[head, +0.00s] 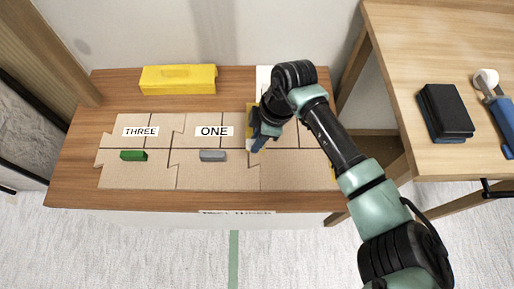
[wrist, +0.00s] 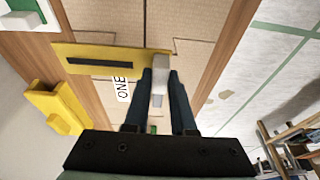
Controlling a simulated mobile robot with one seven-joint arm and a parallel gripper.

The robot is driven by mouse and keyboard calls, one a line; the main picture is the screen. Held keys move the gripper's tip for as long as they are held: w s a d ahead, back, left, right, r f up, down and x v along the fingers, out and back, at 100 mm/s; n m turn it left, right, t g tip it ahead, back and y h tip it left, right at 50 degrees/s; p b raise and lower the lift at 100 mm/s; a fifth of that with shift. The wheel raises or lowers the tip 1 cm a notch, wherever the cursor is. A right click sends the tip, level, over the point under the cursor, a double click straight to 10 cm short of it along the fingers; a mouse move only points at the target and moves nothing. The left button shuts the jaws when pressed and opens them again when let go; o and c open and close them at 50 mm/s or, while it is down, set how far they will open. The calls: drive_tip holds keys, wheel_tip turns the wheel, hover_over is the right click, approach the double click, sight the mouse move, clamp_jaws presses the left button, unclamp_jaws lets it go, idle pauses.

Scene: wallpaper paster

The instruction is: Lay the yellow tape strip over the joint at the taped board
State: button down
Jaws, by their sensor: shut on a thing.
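The yellow tape strip (wrist: 100,50) has a dark slot and a white grip block (wrist: 161,65) at one end. My gripper (wrist: 160,74) is shut on that white block. In the head view the strip (head: 250,115) shows partly, just right of the ONE label, and my gripper (head: 256,142) hides the rest. It lies across the tan boards (head: 215,178) near a jagged vertical joint (head: 258,182). I cannot tell whether the strip touches the boards. No taped board can be made out; my arm covers part of the right boards.
A yellow block (head: 178,79) stands at the back left. Green (head: 133,155) and grey (head: 212,155) blocks lie below the THREE (head: 140,132) and ONE (head: 213,131) labels. A side table (head: 440,40) at right holds a black block (head: 446,112) and a blue-handled tool (head: 500,113).

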wheel_tip(320, 180, down, 6)
drive_tip(key=shift+r+b, duration=0.15)
drive_tip(key=shift+b, duration=0.85)
drive_tip(key=c, duration=0.7)
unclamp_jaws()
drive_tip(key=shift+f, duration=0.2)
drive_tip(key=shift+c, duration=0.2)
drive_tip(key=shift+r, duration=0.1)
drive_tip(key=p+v, duration=0.4)
drive_tip(key=v, duration=0.8)
drive_tip(key=shift+r, duration=0.2)
